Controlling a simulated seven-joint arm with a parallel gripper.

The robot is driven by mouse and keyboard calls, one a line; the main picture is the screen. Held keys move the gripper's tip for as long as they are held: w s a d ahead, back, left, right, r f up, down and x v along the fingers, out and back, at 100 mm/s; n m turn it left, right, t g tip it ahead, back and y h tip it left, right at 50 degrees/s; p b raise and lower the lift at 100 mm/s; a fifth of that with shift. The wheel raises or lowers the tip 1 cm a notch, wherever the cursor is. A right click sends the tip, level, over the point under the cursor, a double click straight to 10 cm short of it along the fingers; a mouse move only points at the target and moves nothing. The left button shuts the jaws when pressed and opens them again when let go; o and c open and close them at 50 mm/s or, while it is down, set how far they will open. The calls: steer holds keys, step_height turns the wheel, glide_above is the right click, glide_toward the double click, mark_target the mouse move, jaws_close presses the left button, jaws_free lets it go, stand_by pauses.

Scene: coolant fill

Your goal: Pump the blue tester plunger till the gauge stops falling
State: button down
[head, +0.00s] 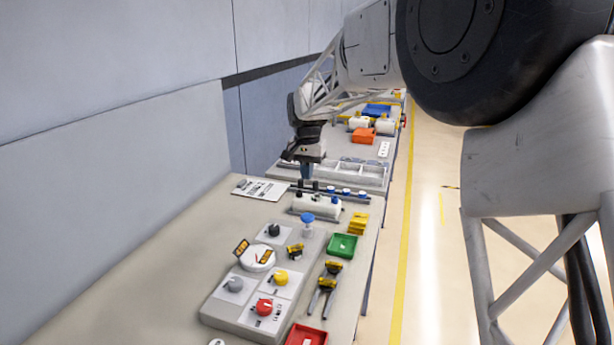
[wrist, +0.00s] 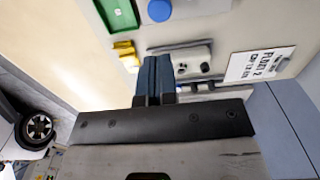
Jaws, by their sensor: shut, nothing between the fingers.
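The blue plunger (head: 307,218) has a round blue top and stands at the far right corner of the grey tester panel (head: 235,308). It also shows in the wrist view as a blue disc (wrist: 159,10) near the top edge. A round white gauge (head: 257,258) with dark and orange markings sits on the panel; its reading is too small to tell. My gripper (head: 306,176) is above the bench, beyond the plunger and apart from it. In the wrist view my gripper's blue fingers (wrist: 154,72) are together, with nothing held.
Black, yellow and red knobs (head: 264,306) are on the panel. A white block (head: 318,205) with dark ports lies beneath my gripper. A green tray (head: 342,246), yellow blocks (head: 358,223) and a red tray (head: 306,335) line the right edge. A printed card (head: 260,189) lies by the wall.

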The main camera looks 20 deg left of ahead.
mark_target(307, 216)
step_height(307, 216, down, 13)
steer(key=shift+r, duration=0.2)
stand_by(0.4)
steer(key=shift+f, duration=1.5)
steer(key=shift+r, duration=0.1)
step_height(307, 216, up, 14)
steer(key=shift+r, duration=0.15)
steer(key=shift+d, duration=0.1)
stand_by(2.1)
